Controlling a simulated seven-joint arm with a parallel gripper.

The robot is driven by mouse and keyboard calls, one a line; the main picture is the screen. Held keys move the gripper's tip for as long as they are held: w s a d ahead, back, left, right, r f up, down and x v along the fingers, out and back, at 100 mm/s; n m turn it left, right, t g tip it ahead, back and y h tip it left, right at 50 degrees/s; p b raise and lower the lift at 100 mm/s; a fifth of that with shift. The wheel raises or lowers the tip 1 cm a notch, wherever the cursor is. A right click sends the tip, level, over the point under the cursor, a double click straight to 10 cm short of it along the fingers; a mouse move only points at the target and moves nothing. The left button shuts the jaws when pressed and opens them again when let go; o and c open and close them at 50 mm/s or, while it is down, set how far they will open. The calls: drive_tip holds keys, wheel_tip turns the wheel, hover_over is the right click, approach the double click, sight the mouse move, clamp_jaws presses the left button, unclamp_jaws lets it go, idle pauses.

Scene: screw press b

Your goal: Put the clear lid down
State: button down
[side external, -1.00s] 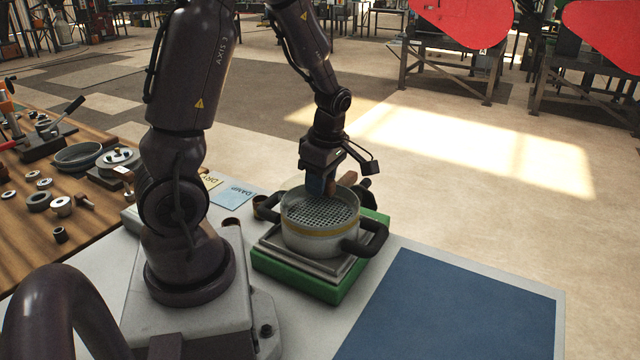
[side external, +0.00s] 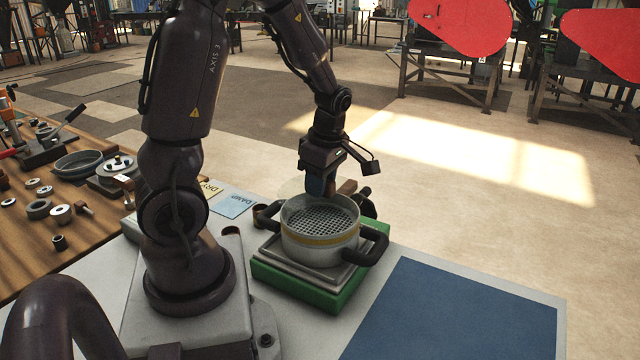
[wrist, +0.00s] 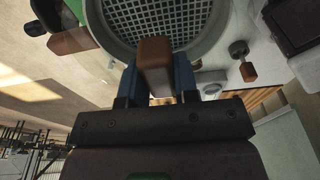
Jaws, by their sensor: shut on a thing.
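My gripper (side external: 320,193) is shut on the brown handle (wrist: 155,65) of the clear lid, between its blue fingers. The lid (side external: 291,187) is nearly invisible; a faint pale disc shows beside the fingers, above the back of the pot. The pale pot (side external: 318,248) has a yellow band, a perforated inside and two dark side handles. The wrist view shows its perforated inside (wrist: 160,18) just beyond the handle. I cannot tell clearly whether the lid touches the rim.
The pot stands on a grey plate over a green base (side external: 305,290). A blue mat (side external: 455,310) lies clear on the right of the table. DRY (side external: 211,188) and DAMP (side external: 234,205) cards lie behind. A wooden bench (side external: 95,255) with several metal parts is at left.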

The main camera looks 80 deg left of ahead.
sight(355, 206)
idle(0.3)
drive_tip(key=w+d+m, duration=0.1)
drive_tip(key=d, duration=0.2)
drive_tip(key=w+d+m, duration=0.1)
drive_tip(key=d, duration=0.2)
drive_tip(key=w+d+m, duration=0.2)
drive_tip(key=d, duration=0.1)
drive_tip(key=shift+f, duration=0.2)
drive_tip(key=s+d+f+m+t, duration=0.15)
drive_tip(key=s+d+m, duration=0.25)
drive_tip(key=d+m, duration=0.55)
drive_tip(key=s+d+f+m+t, duration=0.1)
drive_tip(key=s+d+f+m, duration=0.2)
drive_tip(key=d, duration=1.1)
drive_tip(key=shift+m, duration=0.75)
drive_tip(key=w+d+f, duration=0.2)
drive_tip(key=w, duration=0.1)
drive_tip(key=w+d+f, duration=0.3)
drive_tip(key=w, duration=0.1)
drive_tip(key=w+d+f, duration=0.2)
drive_tip(key=w, duration=0.2)
drive_tip(key=shift+d+f, duration=0.2)
drive_tip(key=shift+f, duration=0.15)
drive_tip(key=shift+w+d+f, duration=0.25)
drive_tip(key=shift+w+f, duration=0.05)
drive_tip(key=shift+f, duration=0.2)
drive_tip(key=shift+w+d+f, duration=0.1)
drive_tip(key=shift+w+f, duration=0.05)
drive_tip(key=shift+f, duration=1.55)
